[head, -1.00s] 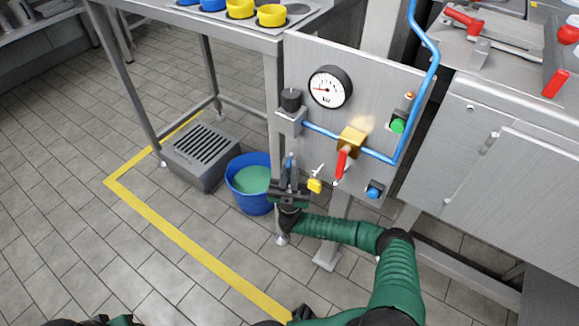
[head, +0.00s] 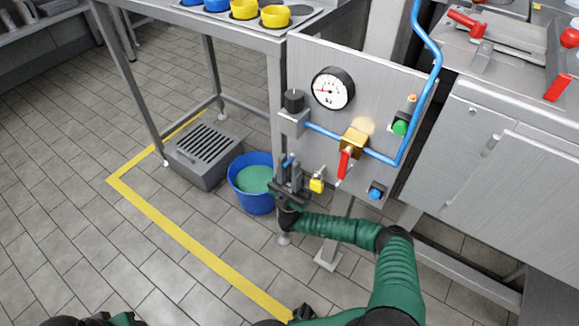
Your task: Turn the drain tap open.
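A small blue-handled part (head: 287,160), which looks like the drain tap, is at the lower left of the steel panel, above the blue bucket (head: 252,198). My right gripper (head: 290,166) is in front of it and hides most of it. Its two dark fingers point up and stand apart, with a narrow gap. I cannot tell whether they touch the tap. The bucket holds greenish liquid, and its right rim is close behind the gripper.
A yellow padlock-like tag (head: 317,185) hangs just right of the gripper. A red lever (head: 343,163) hangs from the brass valve (head: 353,142) on the blue pipe. A pressure gauge (head: 332,88) is above. A grey grated box (head: 203,152) stands left of the bucket.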

